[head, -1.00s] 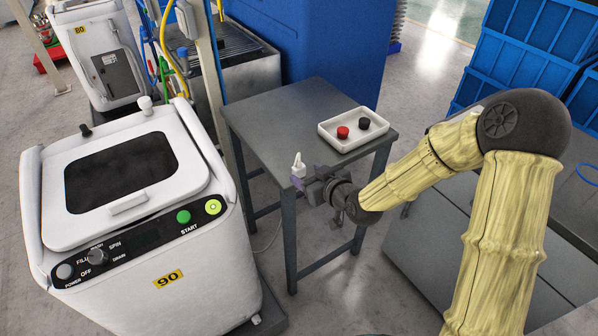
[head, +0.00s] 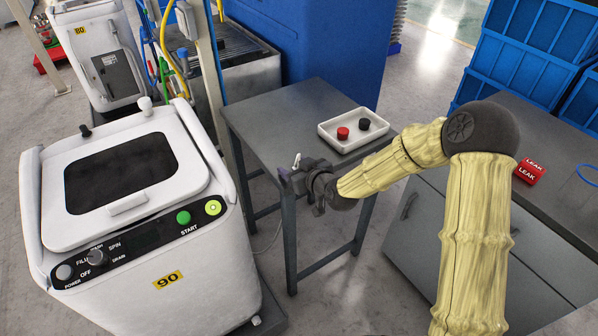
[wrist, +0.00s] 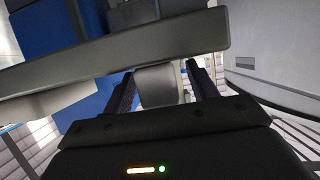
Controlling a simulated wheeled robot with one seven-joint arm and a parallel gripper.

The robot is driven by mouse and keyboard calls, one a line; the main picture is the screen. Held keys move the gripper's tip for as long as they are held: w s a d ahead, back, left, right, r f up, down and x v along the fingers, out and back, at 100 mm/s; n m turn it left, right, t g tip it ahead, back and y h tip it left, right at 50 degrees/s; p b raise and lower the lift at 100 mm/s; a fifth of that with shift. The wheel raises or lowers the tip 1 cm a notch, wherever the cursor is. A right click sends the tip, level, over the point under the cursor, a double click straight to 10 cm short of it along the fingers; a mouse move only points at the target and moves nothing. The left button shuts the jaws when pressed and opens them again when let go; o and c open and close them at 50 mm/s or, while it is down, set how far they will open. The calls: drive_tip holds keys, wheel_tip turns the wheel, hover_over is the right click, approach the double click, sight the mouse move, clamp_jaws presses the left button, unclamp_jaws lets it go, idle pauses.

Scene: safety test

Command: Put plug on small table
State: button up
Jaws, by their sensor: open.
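The white plug (head: 297,160) shows at the near left corner of the small grey table (head: 290,110), with its lower part hidden behind my gripper (head: 289,180). I cannot tell whether it rests on the tabletop. A thin pale cord hangs down near the table's left leg. My gripper is at that corner, about level with the table edge. In the wrist view my gripper (wrist: 162,76) has its two dark fingers apart. A pale grey block (wrist: 157,86) shows between them, below the table edge (wrist: 120,55); I cannot tell whether it is the plug.
A white tray (head: 342,146) on the table holds a red piece (head: 343,133) and a black piece (head: 364,124). A white machine marked 90 (head: 130,220) stands close on the left. Red LEAK labels (head: 530,171) lie on the right counter (head: 560,200).

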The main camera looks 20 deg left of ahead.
drive_tip(key=shift+c, duration=0.2)
idle(0.3)
drive_tip(key=c, duration=1.1)
wheel_tip(320, 180, up, 10)
drive_tip(key=p, duration=0.1)
